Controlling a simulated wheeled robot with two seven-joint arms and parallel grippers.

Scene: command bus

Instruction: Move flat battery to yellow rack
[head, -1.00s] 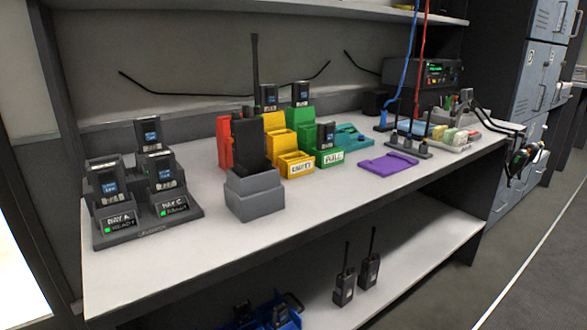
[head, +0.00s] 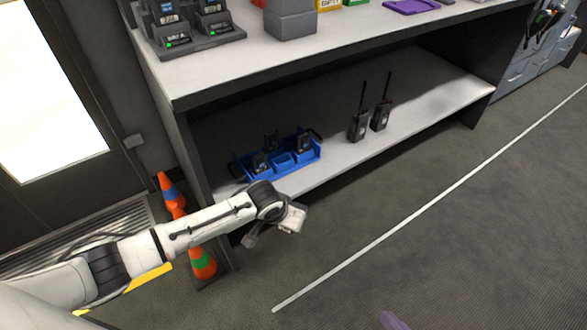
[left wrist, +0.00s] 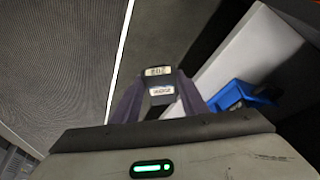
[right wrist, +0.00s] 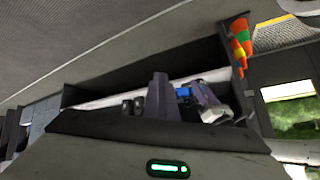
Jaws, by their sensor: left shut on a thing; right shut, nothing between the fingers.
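My left gripper (left wrist: 158,100) has purple fingers shut on a dark block (left wrist: 159,83) with pale labels, in the left wrist view. The labels are too small to read surely, and I cannot tell whether it is the flat battery. In the head view, my left arm ends in front of the lower shelf; its fingers are not clear. My right gripper (right wrist: 158,98) is shut and empty; its tip also shows at the bottom of the head view (head: 393,321). Only the lower front of the yellow rack (head: 328,4) shows, at the top edge on the bench.
A blue tray (head: 283,164) with dark devices and two radios (head: 369,121) stand on the lower shelf (head: 345,152). The dark charger (head: 190,42) and grey block (head: 290,24) sit on the bench. Orange cones (head: 203,262) stand by the shelf's left end. Right floor is clear.

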